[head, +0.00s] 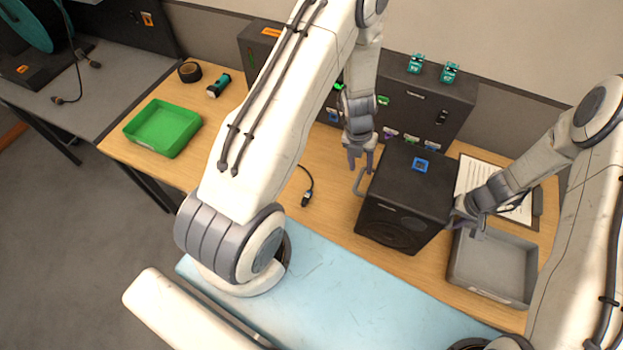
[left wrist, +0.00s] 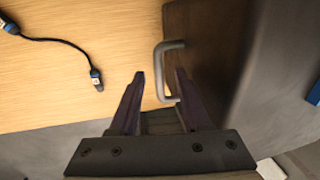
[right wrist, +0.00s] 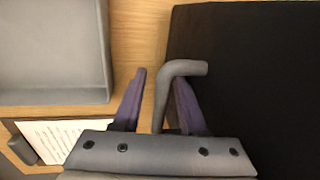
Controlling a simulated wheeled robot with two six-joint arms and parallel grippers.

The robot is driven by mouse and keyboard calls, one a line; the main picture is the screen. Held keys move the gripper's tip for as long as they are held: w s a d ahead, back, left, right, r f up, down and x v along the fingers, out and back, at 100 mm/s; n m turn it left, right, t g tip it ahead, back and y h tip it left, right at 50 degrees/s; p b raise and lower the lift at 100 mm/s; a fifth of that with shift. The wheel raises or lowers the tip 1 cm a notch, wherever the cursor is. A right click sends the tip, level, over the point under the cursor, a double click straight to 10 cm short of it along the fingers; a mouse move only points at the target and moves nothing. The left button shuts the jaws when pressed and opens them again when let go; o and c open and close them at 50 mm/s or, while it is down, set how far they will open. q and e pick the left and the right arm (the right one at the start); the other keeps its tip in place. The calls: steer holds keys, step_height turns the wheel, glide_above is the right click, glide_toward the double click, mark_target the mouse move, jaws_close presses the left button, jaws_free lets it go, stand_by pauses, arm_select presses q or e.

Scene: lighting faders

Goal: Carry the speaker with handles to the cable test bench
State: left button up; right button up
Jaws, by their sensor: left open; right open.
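The speaker (head: 407,195) is a black box with a round driver on its front and a grey handle on each side. It stands on the wooden bench, with a small blue piece (head: 421,165) on its top. My left gripper (head: 361,168) is open at the left handle; in the left wrist view that handle (left wrist: 160,72) lies between the open fingers. My right gripper (head: 461,222) is open at the right side; in the right wrist view the right handle (right wrist: 185,69) lies between the open fingers. Which surface is the cable test bench I cannot tell for certain.
A grey tray (head: 493,293) stands close right of the speaker, and a clipboard with paper (head: 478,173) lies behind. A cable (head: 306,190) lies to the left. A green tray (head: 163,128) is further left, then a separate grey table (head: 75,100).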

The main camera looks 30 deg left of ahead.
step_height(320, 180, up, 11)
steer(key=d, duration=0.2)
steer(key=shift+w+r, duration=0.15)
stand_by(0.4)
